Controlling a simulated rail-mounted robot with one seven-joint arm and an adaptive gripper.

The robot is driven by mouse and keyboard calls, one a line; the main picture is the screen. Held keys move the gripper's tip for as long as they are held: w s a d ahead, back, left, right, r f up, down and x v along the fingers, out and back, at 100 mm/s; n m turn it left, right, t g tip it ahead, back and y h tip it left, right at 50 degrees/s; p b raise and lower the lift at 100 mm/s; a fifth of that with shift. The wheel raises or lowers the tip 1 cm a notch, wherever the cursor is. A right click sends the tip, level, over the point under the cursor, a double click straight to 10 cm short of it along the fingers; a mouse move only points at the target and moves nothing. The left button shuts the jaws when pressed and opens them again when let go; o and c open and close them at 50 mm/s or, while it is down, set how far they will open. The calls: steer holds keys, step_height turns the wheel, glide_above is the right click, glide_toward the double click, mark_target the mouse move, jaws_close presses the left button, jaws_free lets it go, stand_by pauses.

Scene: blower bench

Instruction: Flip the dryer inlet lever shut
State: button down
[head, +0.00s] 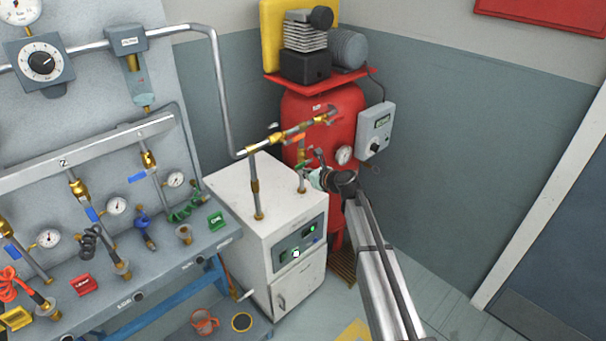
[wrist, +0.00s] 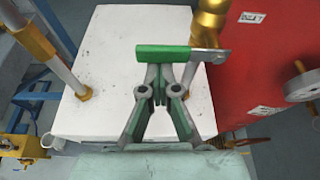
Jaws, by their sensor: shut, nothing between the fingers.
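A green-handled lever (wrist: 178,53) lies crosswise just beyond my fingertips in the wrist view. Its metal arm joins a brass valve (wrist: 207,22) at its right end. In the head view, the green lever (head: 300,165) shows small beside my gripper (head: 307,170), above the right side of the white dryer (head: 250,205). My gripper (wrist: 160,76) is shut and empty, with its tips at the underside of the green handle in the picture. I cannot tell whether they touch. The dryer's white top (wrist: 112,60) lies below.
A red tank (head: 300,115) stands right behind the dryer, with a gauge (head: 343,155) and a grey control box (head: 375,130). A bench (head: 170,265) with several valves is at left. Floor at right is clear.

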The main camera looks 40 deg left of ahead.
steer(key=s+d+b, duration=0.1)
steer(key=d+b, duration=0.1)
steer(key=d, duration=0.7)
steer(key=s+d+f+n+g+h, duration=0.1)
steer(key=s+d+f+n+h, duration=0.35)
steer(key=d+f, duration=0.7)
steer(key=s+d+f+n+g+h, duration=0.15)
steer(key=s+d+f+n, duration=0.35)
steer(key=d+f+n, duration=0.6)
steer(key=s+d+f+n+g+h, duration=0.1)
steer(key=s+d+f+n+h, duration=0.3)
steer(key=d+f, duration=0.8)
steer(key=s+d+f+n+g+h, duration=0.1)
steer(key=s+d+f+h, duration=0.15)
steer(key=s+d, duration=0.55)
steer(key=s+d+f+g+h, duration=0.1)
steer(key=s+d+f, duration=0.25)
steer(key=d, duration=0.85)
steer(key=s+d+f+m+g, duration=0.1)
steer(key=s+d, duration=0.5)
steer(key=s, duration=0.3)
steer(key=s+d+f+g, duration=0.1)
steer(key=s+d+g, duration=0.1)
steer(key=s+d, duration=0.5)
steer(key=s, duration=0.3)
steer(key=shift+f+m+p, duration=0.35)
steer(key=shift+f, duration=0.05)
